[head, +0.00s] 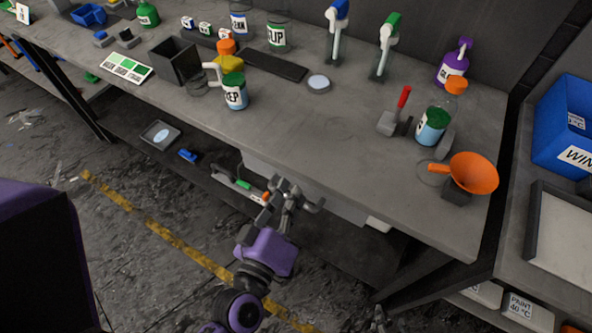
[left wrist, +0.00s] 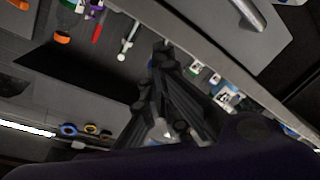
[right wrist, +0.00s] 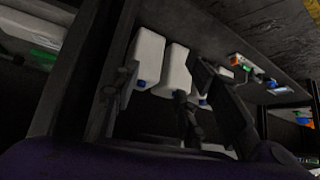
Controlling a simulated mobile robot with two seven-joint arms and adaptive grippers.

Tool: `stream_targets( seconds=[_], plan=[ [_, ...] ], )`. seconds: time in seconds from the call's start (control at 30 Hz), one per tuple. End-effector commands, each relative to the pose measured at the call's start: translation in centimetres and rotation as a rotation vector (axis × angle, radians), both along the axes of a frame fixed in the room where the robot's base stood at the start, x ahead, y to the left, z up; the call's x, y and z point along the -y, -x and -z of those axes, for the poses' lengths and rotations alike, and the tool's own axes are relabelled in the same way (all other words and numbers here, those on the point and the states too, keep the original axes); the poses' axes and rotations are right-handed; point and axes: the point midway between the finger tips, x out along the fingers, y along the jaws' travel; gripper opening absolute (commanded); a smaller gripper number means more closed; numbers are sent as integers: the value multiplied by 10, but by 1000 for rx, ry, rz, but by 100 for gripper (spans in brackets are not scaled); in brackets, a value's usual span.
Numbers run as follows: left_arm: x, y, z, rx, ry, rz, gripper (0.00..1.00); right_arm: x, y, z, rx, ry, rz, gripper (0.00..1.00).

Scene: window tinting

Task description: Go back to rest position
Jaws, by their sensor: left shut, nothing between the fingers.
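My left gripper (head: 290,192) is in front of the workbench's near edge in the head view, over the lower shelf area. In the left wrist view its fingers (left wrist: 163,50) come together, shut with nothing between them. Only a small dark tip of my right gripper (head: 379,316) shows at the bottom of the head view. In the right wrist view its fingers (right wrist: 162,75) are spread apart and empty, with white jugs (right wrist: 160,62) beyond them. Most of my right arm is hidden from the head view.
The grey workbench (head: 310,135) carries several bottles, an orange funnel (head: 472,173), a red-handled scraper (head: 396,115) and spray bottles. A lower shelf (head: 190,180) holds tools. A blue bin (head: 568,125) stands at right. The floor (head: 130,240) is open in front.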

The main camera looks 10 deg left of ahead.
Motion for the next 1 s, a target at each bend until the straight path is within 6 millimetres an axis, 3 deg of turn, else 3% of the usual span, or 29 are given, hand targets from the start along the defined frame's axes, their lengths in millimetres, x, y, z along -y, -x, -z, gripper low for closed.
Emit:
stream_targets(
  seconds=[0.23, 0.33, 0.47, 0.6, 0.7, 0.83, 1.0],
  plan=[
    [0, 0, -1, 1, 1, 0, 0, 0, -1, -1, 3, 1, 1, 40],
    [5, 1, 4, -14, -8, 20, 0, 4, -12, -9, 31, 7, 4, 40],
    [10, 19, 60, -152, -229, 131, 0, 2, -12, -10, 27, 4, 4, 40],
    [-24, 62, 133, -360, -498, 207, 0, -1, -14, -14, 28, -3, 2, 40],
    [-57, 97, 172, -494, -646, 234, 0, -3, -18, -19, 37, -7, 0, 40],
    [-92, 133, 199, -607, -765, 246, 0, -5, -21, -25, 46, -10, -2, 40],
    [-111, 154, 206, -652, -797, 238, 0, -3, -21, -29, 48, -7, -5, 40]
  ],
)
